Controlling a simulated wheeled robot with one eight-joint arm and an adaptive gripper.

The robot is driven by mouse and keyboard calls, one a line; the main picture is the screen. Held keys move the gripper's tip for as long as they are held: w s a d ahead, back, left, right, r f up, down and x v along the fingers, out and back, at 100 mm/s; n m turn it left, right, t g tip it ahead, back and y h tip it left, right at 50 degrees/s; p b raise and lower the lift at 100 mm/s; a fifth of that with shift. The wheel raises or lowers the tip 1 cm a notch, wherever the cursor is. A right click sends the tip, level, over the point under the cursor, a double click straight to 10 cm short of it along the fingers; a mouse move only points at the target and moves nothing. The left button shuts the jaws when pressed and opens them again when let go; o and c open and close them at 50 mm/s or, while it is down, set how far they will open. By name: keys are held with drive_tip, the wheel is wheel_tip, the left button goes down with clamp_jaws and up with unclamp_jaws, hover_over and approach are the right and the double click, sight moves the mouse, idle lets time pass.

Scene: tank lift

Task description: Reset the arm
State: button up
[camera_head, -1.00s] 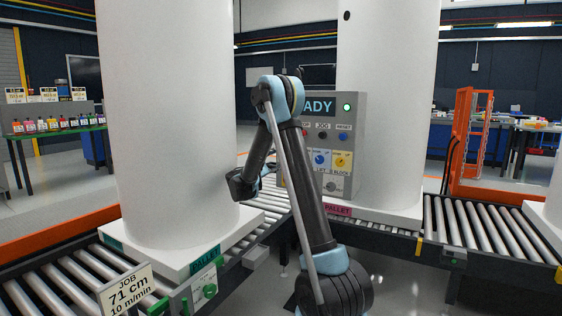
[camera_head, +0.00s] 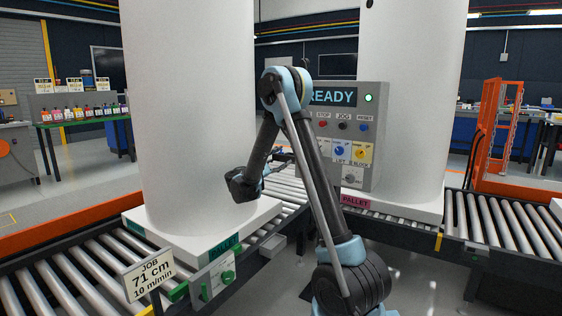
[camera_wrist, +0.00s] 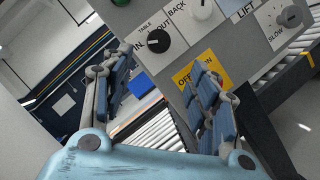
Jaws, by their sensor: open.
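My arm is bent in an upside-down V in the head view, its elbow high and its wrist low in front of the left tank. My gripper (camera_wrist: 165,85) is open in the wrist view, with nothing between its two blue-padded fingers. In the head view it is small and partly hidden behind my arm. The grey control panel (camera_head: 378,110) stands behind my arm, reading READY with a green lamp lit. The wrist view shows the panel (camera_wrist: 205,40) tilted and close, with a black IN/OUT knob (camera_wrist: 158,41) and a yellow OFF/ON label (camera_wrist: 209,66) beyond the fingers.
A large white tank (camera_head: 190,110) stands on a pallet at left, on a roller conveyor (camera_head: 85,262). Another white tank (camera_head: 425,120) stands behind the panel. A job sign (camera_head: 150,280) reads 71 cm. An orange frame (camera_head: 495,130) stands at right.

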drive_tip(key=s+d+r+m+g+y, duration=0.1)
drive_tip(key=s+d+m+g, duration=0.1)
drive_tip(key=s+d, duration=0.3)
drive_tip(key=s+d+m+g+y, duration=0.1)
drive_tip(key=s+d+g+y, duration=0.15)
drive_tip(key=d, duration=0.45)
drive_tip(key=s+d+f+m+g+y, duration=0.1)
drive_tip(key=s+d+f+m+y, duration=0.1)
drive_tip(key=s+d, duration=0.35)
drive_tip(key=s+d+f+m+g+y, duration=0.1)
drive_tip(key=s+d+m+g+y, duration=0.1)
drive_tip(key=s, duration=0.7)
drive_tip(key=s+a+f+m+y, duration=0.2)
drive_tip(key=s+f+y, duration=0.1)
drive_tip(key=s, duration=0.6)
drive_tip(key=s+a+f+m+g+y, duration=0.1)
drive_tip(key=s+a+f+m+y, duration=0.1)
drive_tip(key=s+f, duration=0.4)
drive_tip(key=s+a+f+m+g+y, duration=0.1)
drive_tip(key=s+a+f+m+y, duration=0.2)
drive_tip(key=s, duration=0.9)
wheel_tip(320, 180, down, 2)
drive_tip(key=shift+s+f+y, duration=0.25)
drive_tip(key=shift+s+y, duration=0.05)
drive_tip(key=shift+y, duration=0.35)
drive_tip(key=shift+a+g, duration=0.1)
drive_tip(key=shift+g, duration=0.15)
drive_tip(key=shift+w+f, duration=0.2)
drive_tip(key=shift+w, duration=0.25)
